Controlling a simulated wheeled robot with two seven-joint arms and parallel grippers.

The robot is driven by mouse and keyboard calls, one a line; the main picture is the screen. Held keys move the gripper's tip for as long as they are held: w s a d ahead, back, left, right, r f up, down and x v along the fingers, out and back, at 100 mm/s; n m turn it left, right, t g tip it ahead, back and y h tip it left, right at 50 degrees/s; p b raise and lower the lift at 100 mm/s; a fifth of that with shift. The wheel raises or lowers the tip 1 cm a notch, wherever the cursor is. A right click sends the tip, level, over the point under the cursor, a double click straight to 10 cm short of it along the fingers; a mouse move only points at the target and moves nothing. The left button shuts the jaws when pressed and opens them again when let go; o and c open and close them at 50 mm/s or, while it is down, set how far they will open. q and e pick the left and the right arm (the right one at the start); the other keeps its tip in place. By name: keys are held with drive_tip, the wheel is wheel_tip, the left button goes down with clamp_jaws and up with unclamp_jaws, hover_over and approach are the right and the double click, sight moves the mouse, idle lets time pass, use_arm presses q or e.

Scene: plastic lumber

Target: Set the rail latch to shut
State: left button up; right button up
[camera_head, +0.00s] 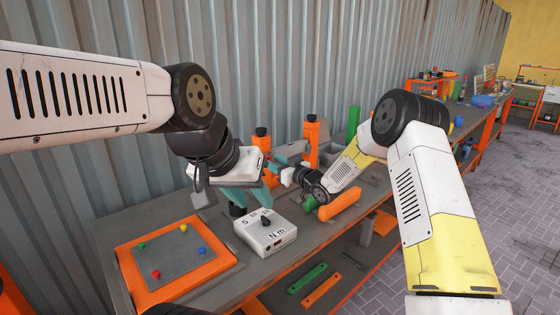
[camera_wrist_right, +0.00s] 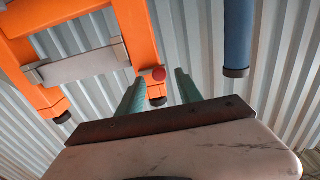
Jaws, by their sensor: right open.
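The rail latch looks to be the orange frame (camera_wrist_right: 140,35) with a grey bar (camera_wrist_right: 82,66) across it and a red knob (camera_wrist_right: 159,74) at the bar's right end, in the right wrist view. In the head view two orange posts with black caps (camera_head: 311,145) stand at the back of the bench. My right gripper (camera_wrist_right: 157,80) is open, its teal fingertips on either side of the knob in that picture; contact cannot be told. In the head view my right gripper (camera_head: 283,163) is by the posts. My left gripper (camera_head: 232,196) hangs over the bench, its fingertips unclear.
A white dial box (camera_head: 265,232) and an orange-edged board (camera_head: 128,263) with coloured pegs lie on the front of the bench. An orange block (camera_head: 340,205) lies below my right wrist. Corrugated wall stands behind.

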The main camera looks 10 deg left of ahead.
drive_tip(key=shift+x, duration=1.15)
drive_tip(key=shift+c, duration=0.2)
clamp_jaws()
idle(0.4)
